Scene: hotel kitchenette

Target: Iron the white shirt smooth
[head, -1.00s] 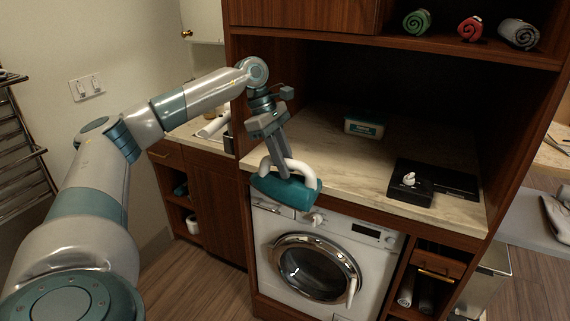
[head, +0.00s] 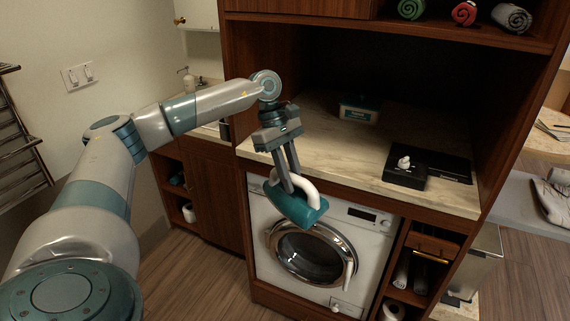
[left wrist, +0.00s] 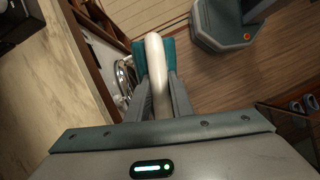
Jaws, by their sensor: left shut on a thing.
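My left gripper (head: 285,178) is shut on the white handle of a teal iron (head: 297,207). It holds the iron in the air in front of the washing machine, below the counter's front edge, tilted. In the left wrist view, the white handle lies between the fingers (left wrist: 160,100) and the teal iron body (left wrist: 138,58) shows beyond. A pale grey board-like surface (head: 515,205) is at the right edge with a light, crumpled cloth (head: 553,200) on it, possibly the white shirt; it is cut off by the frame. My right gripper is not in view.
A black box-like stand (head: 405,168) with a small white object sits on the counter (head: 340,150). A teal and white tub (head: 359,109) stands further back. The washing machine (head: 310,250) is below. Rolled towels (head: 463,13) lie on the upper shelf. Floor at lower right is partly clear.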

